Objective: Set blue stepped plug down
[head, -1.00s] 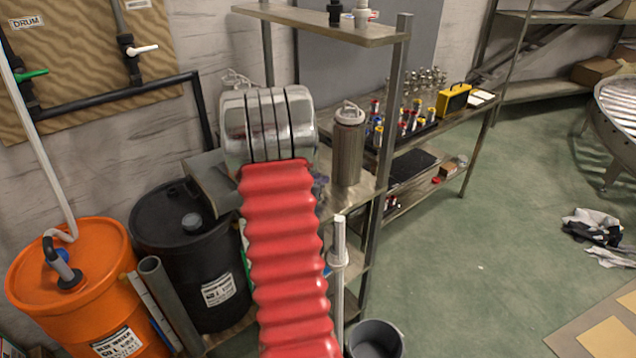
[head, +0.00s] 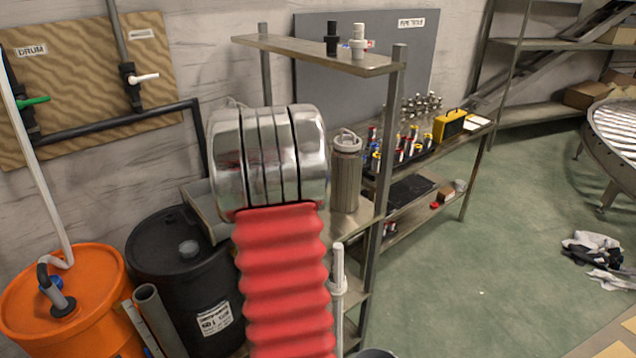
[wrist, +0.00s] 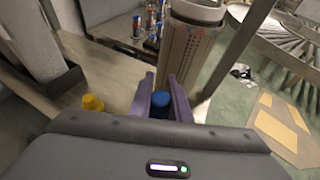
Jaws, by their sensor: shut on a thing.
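In the wrist view the blue stepped plug (wrist: 160,106) is between the purple fingers of my gripper (wrist: 161,90). The gripper is shut on it. Only its blue upper end shows; its lower part and any contact with the shelf are hidden. The wooden shelf (wrist: 112,82) lies beyond and below the fingers. In the head view my silver wrist and red arm cover the gripper and the plug.
A tall perforated canister (wrist: 188,52) stands just beyond the fingers, also in the head view (head: 346,180). A yellow plug-like piece (wrist: 92,103) is left of the gripper. A shelf post (head: 385,160) and an upper board (head: 300,50) with two fittings are close by.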

